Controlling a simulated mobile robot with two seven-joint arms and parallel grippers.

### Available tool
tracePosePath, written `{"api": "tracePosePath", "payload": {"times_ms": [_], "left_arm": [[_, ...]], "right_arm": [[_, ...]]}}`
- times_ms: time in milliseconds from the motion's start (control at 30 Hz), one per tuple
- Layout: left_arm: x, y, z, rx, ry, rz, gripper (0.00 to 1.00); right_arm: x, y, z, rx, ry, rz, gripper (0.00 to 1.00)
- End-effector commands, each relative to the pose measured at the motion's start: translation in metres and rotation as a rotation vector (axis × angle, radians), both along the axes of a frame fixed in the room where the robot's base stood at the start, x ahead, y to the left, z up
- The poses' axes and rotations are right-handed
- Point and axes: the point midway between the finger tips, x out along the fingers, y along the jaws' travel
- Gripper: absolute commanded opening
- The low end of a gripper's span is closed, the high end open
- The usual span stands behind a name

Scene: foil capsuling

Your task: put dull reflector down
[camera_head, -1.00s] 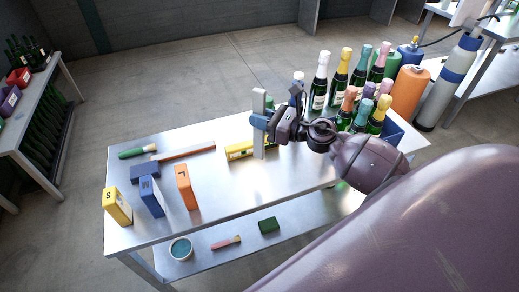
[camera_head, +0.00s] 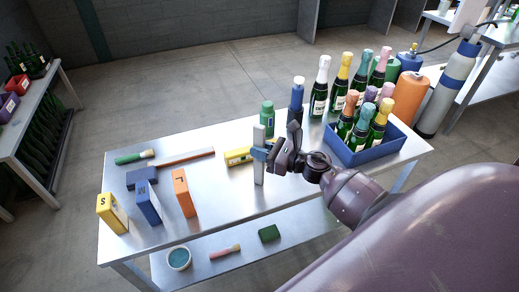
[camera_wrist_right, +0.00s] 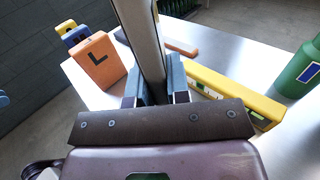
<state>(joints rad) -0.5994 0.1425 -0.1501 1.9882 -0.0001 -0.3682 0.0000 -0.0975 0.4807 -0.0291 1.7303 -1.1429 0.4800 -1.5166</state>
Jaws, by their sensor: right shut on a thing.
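The dull reflector (camera_head: 259,172) is a flat grey upright bar in my right gripper (camera_head: 264,151), over the middle of the steel table (camera_head: 220,205). The wrist view shows the reflector (camera_wrist_right: 142,32) between the blue finger pads of my right gripper (camera_wrist_right: 155,88), which is shut on it. I cannot tell whether its lower end touches the tabletop. My left gripper is in neither view.
A yellow level (camera_head: 238,156) lies just left of the reflector. A green bottle (camera_head: 267,118) stands behind it. A blue crate of bottles (camera_head: 370,152) is to the right. Orange (camera_head: 183,192), blue and yellow blocks stand left. Tabletop in front is clear.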

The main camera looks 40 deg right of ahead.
Motion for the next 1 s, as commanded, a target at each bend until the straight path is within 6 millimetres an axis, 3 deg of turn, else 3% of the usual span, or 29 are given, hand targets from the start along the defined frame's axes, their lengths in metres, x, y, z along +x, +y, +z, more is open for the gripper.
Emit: {"api": "tracePosePath", "payload": {"times_ms": [267, 300, 467, 867, 1000], "left_arm": [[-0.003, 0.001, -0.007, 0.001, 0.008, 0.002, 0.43], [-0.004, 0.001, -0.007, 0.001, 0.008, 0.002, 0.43], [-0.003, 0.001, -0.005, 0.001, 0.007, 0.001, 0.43], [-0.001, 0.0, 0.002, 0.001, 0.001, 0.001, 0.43], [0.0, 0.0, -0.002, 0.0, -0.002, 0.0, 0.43]], "right_arm": [[0.0, 0.0, -0.004, 0.0, 0.0, 0.0, 0.0], [0.0, 0.0, -0.004, 0.0, 0.0, 0.0, 0.18], [0.0, 0.0, -0.003, 0.0, 0.0, 0.0, 0.42], [0.0, 0.0, 0.002, 0.001, -0.001, 0.0, 0.42], [-0.017, -0.011, -0.002, -0.002, 0.003, -0.002, 0.42]]}}
